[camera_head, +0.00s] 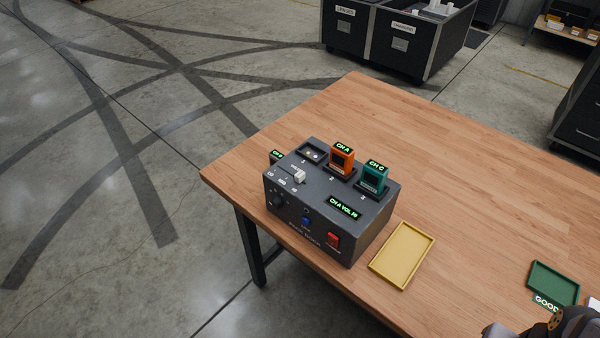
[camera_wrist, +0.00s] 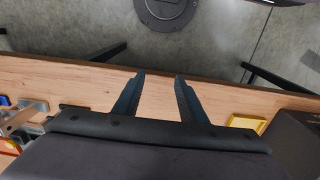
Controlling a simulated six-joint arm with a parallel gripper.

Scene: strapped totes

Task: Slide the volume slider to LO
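The dark grey dock box (camera_head: 320,225) stands near the table's left edge in the head view. Its white volume slider knob (camera_head: 299,176) is on the top face at the right end of its slot, by the HI label. The lit display (camera_head: 344,208) reads "CH A VOL HI". In the wrist view my gripper (camera_wrist: 160,78) has its two fingers apart with nothing between them, above the table's edge. In the head view only part of my arm shows at the bottom right, well away from the box. The slider is not seen in the wrist view.
An orange module (camera_head: 341,160) and a teal module (camera_head: 373,179) stand up from the box top, right of the slider. A red switch (camera_head: 333,240) is on its front. A yellow tray (camera_head: 402,255) and a green tray (camera_head: 553,284) lie to the right. Bare table lies between these trays.

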